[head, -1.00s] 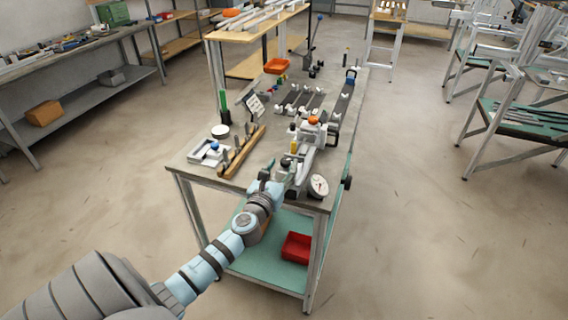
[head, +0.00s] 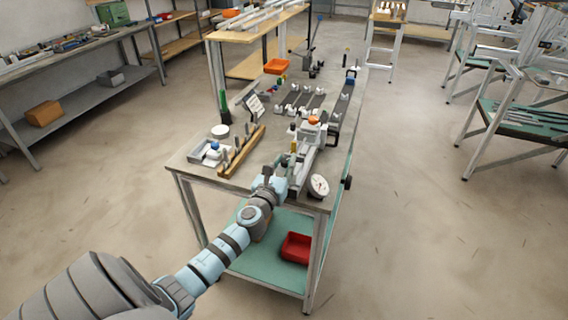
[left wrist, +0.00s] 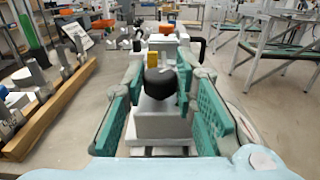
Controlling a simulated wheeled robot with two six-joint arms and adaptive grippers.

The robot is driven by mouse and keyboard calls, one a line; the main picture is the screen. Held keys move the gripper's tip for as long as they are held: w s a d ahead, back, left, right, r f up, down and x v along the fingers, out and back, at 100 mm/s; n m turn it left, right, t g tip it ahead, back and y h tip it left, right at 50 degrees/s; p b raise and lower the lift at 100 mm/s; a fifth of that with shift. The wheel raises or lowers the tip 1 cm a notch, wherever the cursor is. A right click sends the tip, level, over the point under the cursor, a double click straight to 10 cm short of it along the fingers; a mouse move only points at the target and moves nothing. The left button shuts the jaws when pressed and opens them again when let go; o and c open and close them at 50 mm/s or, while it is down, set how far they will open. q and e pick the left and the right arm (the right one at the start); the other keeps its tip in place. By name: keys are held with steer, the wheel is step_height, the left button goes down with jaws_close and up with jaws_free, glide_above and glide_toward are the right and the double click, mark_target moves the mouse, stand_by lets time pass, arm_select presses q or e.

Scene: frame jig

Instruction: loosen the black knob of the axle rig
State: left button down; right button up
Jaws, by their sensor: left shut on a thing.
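The axle rig (head: 309,152) is a long grey rail with white blocks and an orange knob (head: 313,119), near the front right of the bench. The black knob (left wrist: 160,83) shows in the left wrist view, a round dark cap above a pale block at the rig's near end. My left gripper (left wrist: 162,90) has its teal finger pads on both sides of the knob and is shut on it. In the head view my left gripper (head: 280,172) is at the bench's front edge and covers the knob. My right gripper is out of view.
A white round dial (head: 318,186) stands close to the right of my gripper. A wooden block with upright pegs (head: 242,152) lies to the left. A yellow piece (left wrist: 154,59) stands just beyond the knob. A red bin (head: 296,247) is on the lower shelf.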

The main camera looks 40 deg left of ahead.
arm_select(q)
steer(key=shift+d+n+y, duration=0.1)
steer(key=shift+n+y, duration=0.3)
steer(key=shift+y, duration=0.1)
steer(key=shift+w+n+g+y, duration=0.1)
steer(key=shift+n+g+y, duration=0.45)
steer(key=shift+y, duration=0.25)
steer(key=shift+d+f+n+g+y, duration=0.15)
steer(key=shift+n+g+y, duration=0.55)
steer(key=shift+y, duration=0.4)
steer(key=n+g+y+b, duration=0.1)
steer(key=n+g+y, duration=0.1)
steer(key=shift+w+d+y, duration=0.1)
steer(key=shift+w+y, duration=0.05)
steer(key=shift+y, duration=0.15)
steer(key=shift+n+g+y+b, duration=1)
steer(key=shift+n+g, duration=0.25)
steer(key=shift+g, duration=0.2)
steer(key=c, duration=1.3)
jaws_free()
steer(key=shift+d, duration=0.1)
